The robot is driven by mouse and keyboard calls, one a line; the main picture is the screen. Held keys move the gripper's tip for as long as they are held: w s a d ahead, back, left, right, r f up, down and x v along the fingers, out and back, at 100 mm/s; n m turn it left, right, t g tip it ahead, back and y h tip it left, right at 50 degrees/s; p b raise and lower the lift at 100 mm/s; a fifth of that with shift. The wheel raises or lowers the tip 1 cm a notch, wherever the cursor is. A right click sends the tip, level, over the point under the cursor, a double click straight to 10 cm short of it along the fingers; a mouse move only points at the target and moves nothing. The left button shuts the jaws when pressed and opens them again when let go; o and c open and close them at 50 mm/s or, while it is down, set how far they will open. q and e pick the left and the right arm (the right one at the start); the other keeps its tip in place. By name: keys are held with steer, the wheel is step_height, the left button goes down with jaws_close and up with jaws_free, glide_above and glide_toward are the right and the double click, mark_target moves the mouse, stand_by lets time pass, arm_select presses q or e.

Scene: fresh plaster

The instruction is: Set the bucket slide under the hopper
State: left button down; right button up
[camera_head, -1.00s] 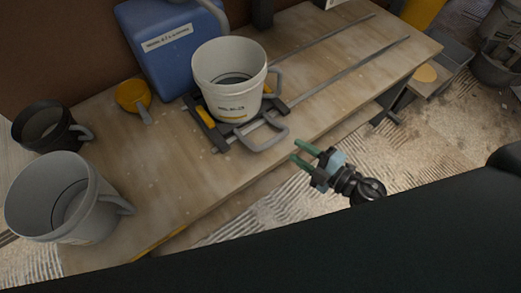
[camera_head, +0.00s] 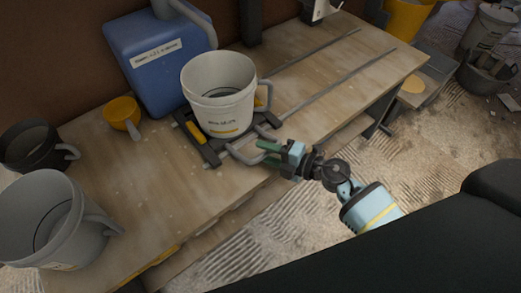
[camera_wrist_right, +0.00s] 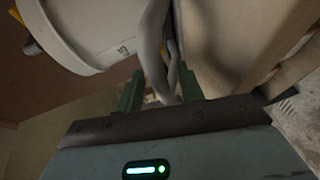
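The bucket slide (camera_head: 209,153) is a dark frame with yellow strips on two rails (camera_head: 335,80) along the bench. A white bucket (camera_head: 218,95) stands upright on it. The slide's grey loop handle (camera_head: 240,157) sticks out toward the bench's front edge. My right gripper (camera_head: 266,152) is at the handle, with its green fingers apart. In the right wrist view the grey handle (camera_wrist_right: 158,45) runs between the open fingertips (camera_wrist_right: 160,88); I cannot tell whether they touch it. My left gripper is not in view.
A blue canister (camera_head: 155,65) stands behind the slide, with a yellow scoop (camera_head: 121,112) beside it. A dark mug-like bucket (camera_head: 32,145) and a large grey bucket (camera_head: 45,220) stand at the left. The rails to the right of the slide are clear.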

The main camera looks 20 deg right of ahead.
steer(key=shift+x, duration=1)
jaws_close()
